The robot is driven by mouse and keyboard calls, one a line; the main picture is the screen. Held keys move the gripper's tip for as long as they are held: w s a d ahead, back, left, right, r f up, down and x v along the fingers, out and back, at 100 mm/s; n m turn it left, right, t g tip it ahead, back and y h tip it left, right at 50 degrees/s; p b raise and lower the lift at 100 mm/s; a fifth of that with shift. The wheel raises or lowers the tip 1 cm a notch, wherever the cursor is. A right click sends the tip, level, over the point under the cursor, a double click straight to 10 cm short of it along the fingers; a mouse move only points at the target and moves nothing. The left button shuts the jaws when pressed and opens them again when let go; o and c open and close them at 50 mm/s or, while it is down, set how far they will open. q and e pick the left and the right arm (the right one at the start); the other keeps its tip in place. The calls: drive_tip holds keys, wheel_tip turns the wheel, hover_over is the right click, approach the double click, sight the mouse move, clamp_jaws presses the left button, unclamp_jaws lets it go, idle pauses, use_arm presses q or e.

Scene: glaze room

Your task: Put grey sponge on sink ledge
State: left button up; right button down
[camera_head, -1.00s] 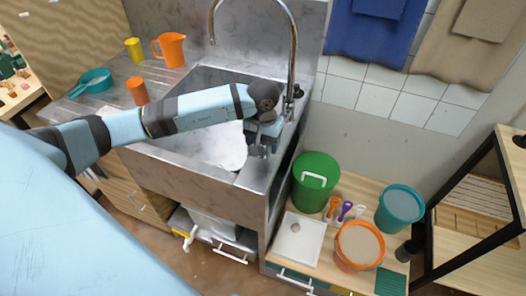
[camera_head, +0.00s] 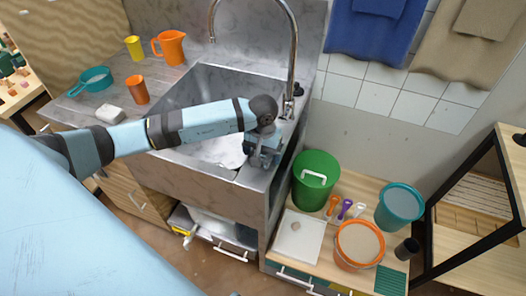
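The steel sink (camera_head: 190,92) stands in the middle, and its ledge (camera_head: 287,128) runs along the right side by the tap. My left gripper (camera_head: 262,158) points down over the front right part of this ledge. Its fingers are small and partly hidden by its own body, so I cannot tell whether they are open or shut. I cannot make out a grey sponge at the fingers. A pale, whitish block (camera_head: 112,115) lies on the drainboard left of the sink, behind my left arm. My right gripper is not in view.
The tap (camera_head: 294,60) rises close behind my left gripper. An orange jug (camera_head: 172,48), orange cup (camera_head: 139,90), yellow cup (camera_head: 134,48) and teal pan (camera_head: 96,79) stand on the drainboard (camera_head: 117,88). A green bucket (camera_head: 318,172) stands right of the sink, lower down.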

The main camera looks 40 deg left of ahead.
use_arm(q)
drive_tip(key=shift+r, duration=0.2)
wheel_tip(320, 180, up, 12)
drive_tip(key=b, duration=0.1)
idle(0.3)
idle(0.5)
